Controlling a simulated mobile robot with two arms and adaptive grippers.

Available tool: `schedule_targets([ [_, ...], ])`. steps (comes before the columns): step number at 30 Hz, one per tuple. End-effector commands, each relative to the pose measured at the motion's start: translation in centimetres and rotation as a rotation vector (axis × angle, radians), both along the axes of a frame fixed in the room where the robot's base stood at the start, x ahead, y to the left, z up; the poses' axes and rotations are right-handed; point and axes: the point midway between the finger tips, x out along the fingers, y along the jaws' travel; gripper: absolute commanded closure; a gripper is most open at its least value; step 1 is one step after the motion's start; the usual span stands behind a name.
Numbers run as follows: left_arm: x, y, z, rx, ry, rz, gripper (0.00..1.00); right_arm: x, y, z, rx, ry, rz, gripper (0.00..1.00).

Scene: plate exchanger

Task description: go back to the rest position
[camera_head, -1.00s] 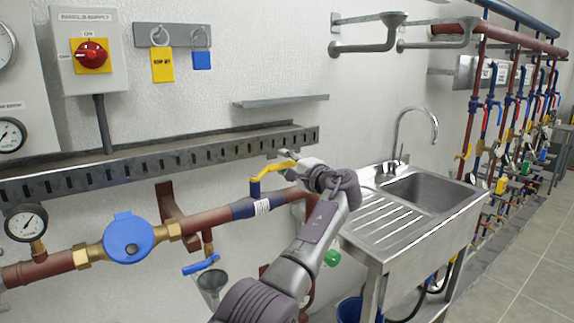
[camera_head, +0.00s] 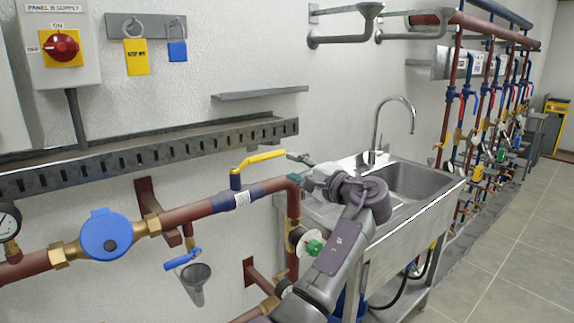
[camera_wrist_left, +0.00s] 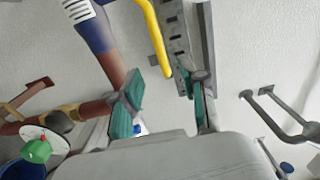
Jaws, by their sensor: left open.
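My left gripper (camera_head: 293,168) is open and empty in front of the wall, between the yellow-handled valve and the sink. Its two teal-grey fingers are spread wide in the left wrist view (camera_wrist_left: 163,100). The yellow valve handle (camera_head: 260,161) points right along the pipe, its end near the upper finger. I cannot tell the exact gap, but the handle is not between the fingers. The handle also shows in the left wrist view (camera_wrist_left: 152,35), running beside the fingers. My right gripper is not in view.
A steel sink (camera_head: 410,190) stands close to the right of my left arm. A pipe with a blue meter (camera_head: 106,236) and a green-knobbed valve (camera_head: 314,247) lie left and below. A slotted rail (camera_head: 150,152) runs along the wall. The floor at right (camera_head: 500,270) is clear.

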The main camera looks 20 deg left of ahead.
Motion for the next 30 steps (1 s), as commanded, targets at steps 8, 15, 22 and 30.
schedule_targets([
  [8,-0.1,-0.2,0.0,0.000,0.000,0.000,0.57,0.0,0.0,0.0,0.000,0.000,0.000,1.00],
  [15,0.9,0.0,-4.1,-0.023,0.055,-0.042,0.57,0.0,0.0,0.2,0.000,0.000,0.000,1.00],
  [22,2.1,0.2,-19.8,-0.154,0.237,-0.191,0.57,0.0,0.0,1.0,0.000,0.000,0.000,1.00],
  [30,-1.7,0.1,-37.3,-0.368,0.408,-0.306,0.57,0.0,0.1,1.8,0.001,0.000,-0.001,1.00],
])
